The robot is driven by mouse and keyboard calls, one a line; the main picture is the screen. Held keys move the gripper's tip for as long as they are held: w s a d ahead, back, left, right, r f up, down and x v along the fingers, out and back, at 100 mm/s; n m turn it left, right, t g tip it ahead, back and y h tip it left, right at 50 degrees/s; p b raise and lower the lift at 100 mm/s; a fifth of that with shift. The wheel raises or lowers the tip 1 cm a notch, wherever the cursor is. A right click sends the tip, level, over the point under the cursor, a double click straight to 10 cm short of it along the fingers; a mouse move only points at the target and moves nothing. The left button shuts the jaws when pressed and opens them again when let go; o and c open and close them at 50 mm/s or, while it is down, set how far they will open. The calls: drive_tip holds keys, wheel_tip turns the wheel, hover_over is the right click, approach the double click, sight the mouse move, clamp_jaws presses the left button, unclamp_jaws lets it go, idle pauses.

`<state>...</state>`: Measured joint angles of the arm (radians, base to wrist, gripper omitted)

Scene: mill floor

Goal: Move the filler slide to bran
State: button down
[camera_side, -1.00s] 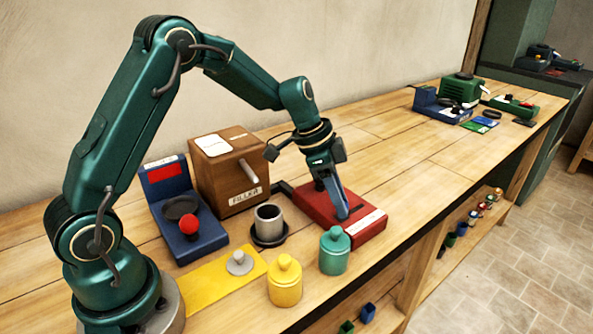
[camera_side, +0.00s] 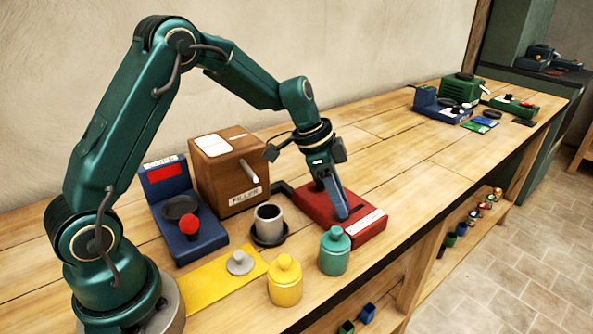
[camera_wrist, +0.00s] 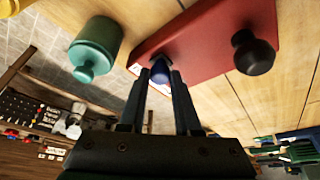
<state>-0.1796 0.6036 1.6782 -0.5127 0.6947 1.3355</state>
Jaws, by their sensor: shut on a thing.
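The brown box marked FILLER (camera_side: 232,172) stands behind the cup, with a light rod handle on its front. The red block (camera_side: 312,207) lies to its right, with a white label (camera_side: 366,222) at its near end. My gripper (camera_side: 343,213) points down at the near end of this block. In the wrist view my gripper (camera_wrist: 160,78) is shut on a small dark blue knob (camera_wrist: 160,70) at the labelled end of the red block (camera_wrist: 200,45). A black knob (camera_wrist: 255,52) stands at its other end. The label's writing cannot be read.
A teal jar (camera_side: 334,252) stands close in front of the red block. A grey cup (camera_side: 268,220) is to its left, and a yellow jar (camera_side: 285,283) is near the front edge. The bench behind the red block is clear.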

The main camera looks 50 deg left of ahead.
sight(369, 205)
idle(0.5)
drive_tip(key=shift+w+r, duration=0.1)
drive_tip(key=shift+w, duration=3.15)
drive_tip(key=c, duration=0.6)
unclamp_jaws()
drive_tip(key=shift+v, duration=2.55)
